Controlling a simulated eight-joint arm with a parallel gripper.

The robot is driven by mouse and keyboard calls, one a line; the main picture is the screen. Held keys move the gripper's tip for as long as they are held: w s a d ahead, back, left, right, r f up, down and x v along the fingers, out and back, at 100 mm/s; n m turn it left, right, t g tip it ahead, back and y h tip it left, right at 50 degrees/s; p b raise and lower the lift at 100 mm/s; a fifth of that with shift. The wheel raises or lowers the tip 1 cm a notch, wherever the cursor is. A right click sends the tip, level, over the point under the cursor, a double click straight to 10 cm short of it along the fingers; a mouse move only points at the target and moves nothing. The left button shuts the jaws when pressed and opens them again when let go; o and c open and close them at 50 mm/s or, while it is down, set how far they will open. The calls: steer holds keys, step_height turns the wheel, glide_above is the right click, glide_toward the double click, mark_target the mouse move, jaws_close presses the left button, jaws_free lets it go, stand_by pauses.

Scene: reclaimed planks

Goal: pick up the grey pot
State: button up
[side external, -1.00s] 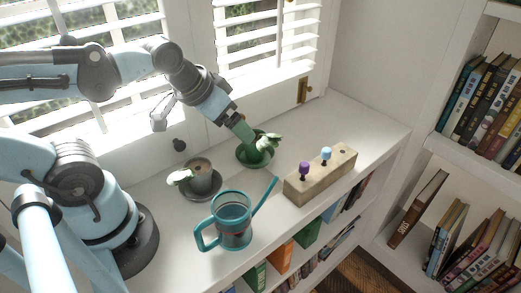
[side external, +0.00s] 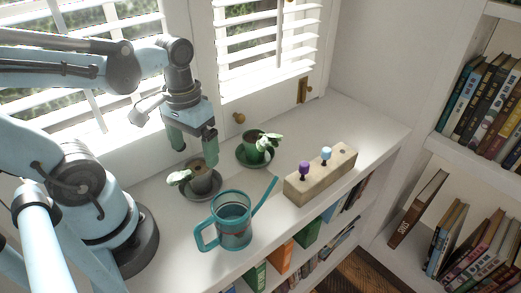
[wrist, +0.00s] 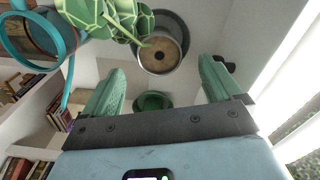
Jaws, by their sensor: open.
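The grey pot (side external: 201,182) stands upright on a dark grey saucer (side external: 193,196) on the white sill, with pale green leaves hanging over its left side. The wrist view shows this pot (wrist: 160,66) from above, with brown soil inside. My gripper (side external: 194,151) is open and empty, pointing down just above the pot. In the wrist view its two green fingers (wrist: 162,78) are spread wide, with the pot beyond the tips. I cannot tell the exact gap in height between fingertips and rim.
A green pot with a plant (side external: 254,153) stands behind to the right on a green saucer (side external: 242,164). A teal watering can (side external: 234,238) stands close in front, its spout rising right. A wooden block with coloured pegs (side external: 300,190) lies at right. The sill's front edge drops to bookshelves.

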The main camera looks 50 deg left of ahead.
mark_target(198, 168)
steer(key=shift+f, duration=3.25)
steer(key=c, duration=1.3)
steer(key=shift+r, duration=0.1)
steer(key=shift+r, duration=6.4)
